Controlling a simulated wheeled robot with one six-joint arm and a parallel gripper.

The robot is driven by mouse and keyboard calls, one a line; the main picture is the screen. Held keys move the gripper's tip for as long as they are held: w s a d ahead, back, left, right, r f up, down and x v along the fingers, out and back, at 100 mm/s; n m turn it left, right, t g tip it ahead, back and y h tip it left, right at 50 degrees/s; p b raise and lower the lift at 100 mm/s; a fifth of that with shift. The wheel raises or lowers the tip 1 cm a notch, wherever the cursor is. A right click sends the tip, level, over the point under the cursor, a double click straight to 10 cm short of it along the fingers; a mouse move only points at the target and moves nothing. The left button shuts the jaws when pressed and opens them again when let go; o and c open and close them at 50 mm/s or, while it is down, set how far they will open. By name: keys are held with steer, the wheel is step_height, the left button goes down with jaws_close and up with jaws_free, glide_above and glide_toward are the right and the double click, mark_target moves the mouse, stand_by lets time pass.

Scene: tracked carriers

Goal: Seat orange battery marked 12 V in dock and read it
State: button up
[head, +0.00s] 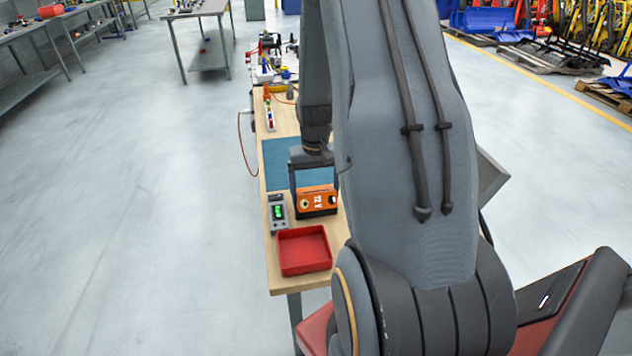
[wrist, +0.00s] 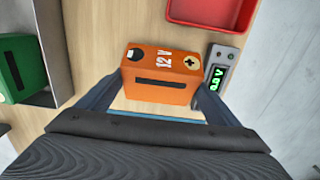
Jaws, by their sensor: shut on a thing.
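The orange battery (wrist: 158,90), marked 12 V, shows in the wrist view with a dark slot on one side and a dark and a pale terminal on top. It also shows in the head view (head: 318,199) over the near part of the bench. My gripper (wrist: 160,98) is shut on it, one finger on each side. A small grey meter (wrist: 222,72) with a lit green display, seeming to read 0.0 V, lies just right of the battery; it is left of the battery in the head view (head: 278,213). I cannot make out the dock clearly, or whether the battery touches anything below.
A red tray (head: 304,272) sits at the bench's near end. A green battery (wrist: 22,66) stands by a grey wall (wrist: 56,48) at the wrist view's left. A blue mat (head: 280,170) lies farther back, with several small items beyond. My arm hides the bench's right side.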

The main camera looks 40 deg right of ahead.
steer(key=shift+f, duration=0.15)
steer(key=shift+f, duration=0.15)
steer(key=o, duration=2)
steer(key=shift+f, duration=0.1)
steer(key=shift+f+b, duration=0.1)
steer(key=shift+b, duration=0.25)
